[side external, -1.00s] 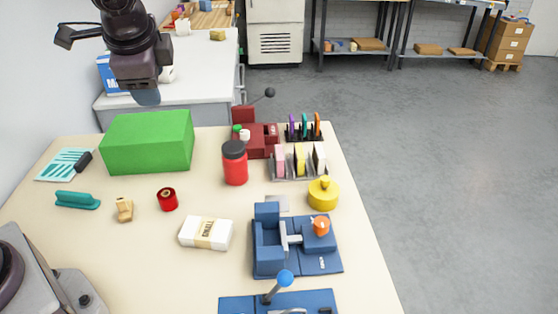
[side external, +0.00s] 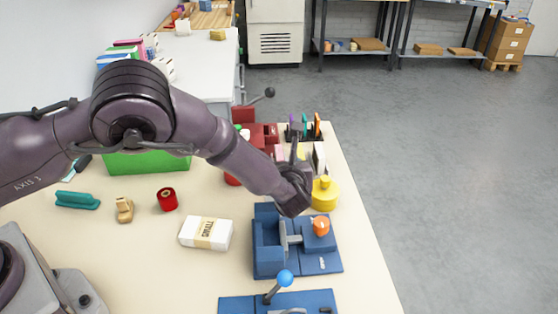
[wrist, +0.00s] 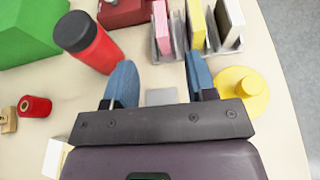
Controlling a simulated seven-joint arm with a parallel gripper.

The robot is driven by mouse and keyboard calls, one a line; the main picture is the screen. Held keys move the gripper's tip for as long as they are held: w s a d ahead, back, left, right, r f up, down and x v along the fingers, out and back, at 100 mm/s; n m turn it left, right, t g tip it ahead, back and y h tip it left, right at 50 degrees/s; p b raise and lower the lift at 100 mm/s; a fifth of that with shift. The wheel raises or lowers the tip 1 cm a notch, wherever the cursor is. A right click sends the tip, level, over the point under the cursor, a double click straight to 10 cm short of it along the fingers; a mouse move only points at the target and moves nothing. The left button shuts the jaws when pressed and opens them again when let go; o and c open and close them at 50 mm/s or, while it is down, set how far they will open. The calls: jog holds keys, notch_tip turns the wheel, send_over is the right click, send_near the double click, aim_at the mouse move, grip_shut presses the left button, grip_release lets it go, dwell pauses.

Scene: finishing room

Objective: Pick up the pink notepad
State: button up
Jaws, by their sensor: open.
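The pink notepad (wrist: 162,26) stands upright in the leftmost slot of a grey rack (wrist: 212,50), beside a yellow notepad (wrist: 197,25) and a white notepad (wrist: 230,20). In the side external view only a sliver of the pink notepad (side external: 279,152) shows past my arm. My gripper (wrist: 160,79) is open and empty, its two blue fingers apart. In the wrist view the pink notepad appears beyond the fingertips, between the lines of the two fingers. In the side external view my gripper (side external: 296,152) is at the rack, partly blocking it.
A red bottle with a dark lid (wrist: 90,42) stands left of the rack. A yellow round knobbed object (wrist: 242,88) is on the right. A green box (wrist: 28,28), red roll (wrist: 35,106) and blue fixture (side external: 268,245) are also on the table. The table's right edge is close.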

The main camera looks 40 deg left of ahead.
aim_at(279, 155)
jog(key=x, duration=1.1)
jog(key=shift+w+a+f, duration=0.15)
jog(key=shift+f, duration=0.25)
grip_shut()
